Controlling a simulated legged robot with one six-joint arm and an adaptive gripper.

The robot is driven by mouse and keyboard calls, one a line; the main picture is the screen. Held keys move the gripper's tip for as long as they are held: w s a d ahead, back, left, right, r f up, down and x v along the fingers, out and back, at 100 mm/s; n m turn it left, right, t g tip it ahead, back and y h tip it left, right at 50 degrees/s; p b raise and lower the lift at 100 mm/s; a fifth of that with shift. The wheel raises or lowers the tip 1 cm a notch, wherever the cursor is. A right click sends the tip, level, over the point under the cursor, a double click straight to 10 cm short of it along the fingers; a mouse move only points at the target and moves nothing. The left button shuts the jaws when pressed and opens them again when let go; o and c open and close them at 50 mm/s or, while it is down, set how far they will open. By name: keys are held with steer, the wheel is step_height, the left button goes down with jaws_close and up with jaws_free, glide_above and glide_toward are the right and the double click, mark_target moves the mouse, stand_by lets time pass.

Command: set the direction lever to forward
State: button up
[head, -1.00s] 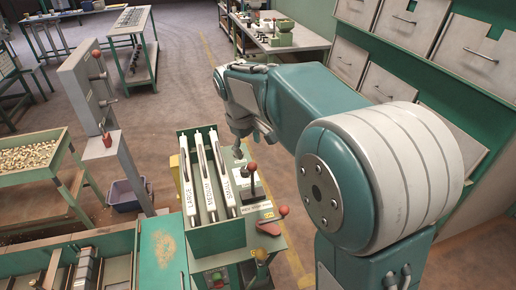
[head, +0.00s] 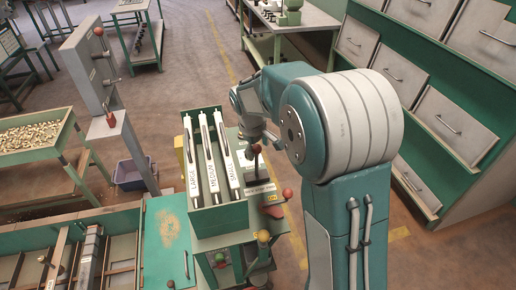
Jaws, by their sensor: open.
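An upright lever with a dark knob (head: 256,149) stands on the control panel right of the green box with the LARGE, MEDIUM and SMALL strips. A second lever with a red ball (head: 287,194) sits nearer, at the panel's front right edge. I cannot tell for sure which is the direction lever, and no lever position marking is readable. My gripper (head: 262,139) is open, close above and behind the upright lever's knob; whether it touches is unclear. My arm partly hides the panel's far right side.
The green box (head: 221,221) stands directly left of the levers. A grey post with a red knob (head: 111,119) and a bin of nuts (head: 34,134) are at left. Drawer cabinets (head: 446,98) line the right. Open floor lies between.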

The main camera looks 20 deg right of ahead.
steer(key=shift+a+f, duration=0.1)
steer(key=shift+a, duration=0.35)
steer(key=shift+c, duration=0.3)
steer(key=shift+d, duration=0.25)
jaws_close()
steer(key=shift+d, duration=0.15)
steer(key=d+f+y, duration=0.2)
steer(key=d+y, duration=0.3)
steer(key=d, duration=0.1)
steer(key=shift+d, duration=0.2)
steer(key=shift+s+f, duration=0.1)
steer(key=shift+f, duration=0.05)
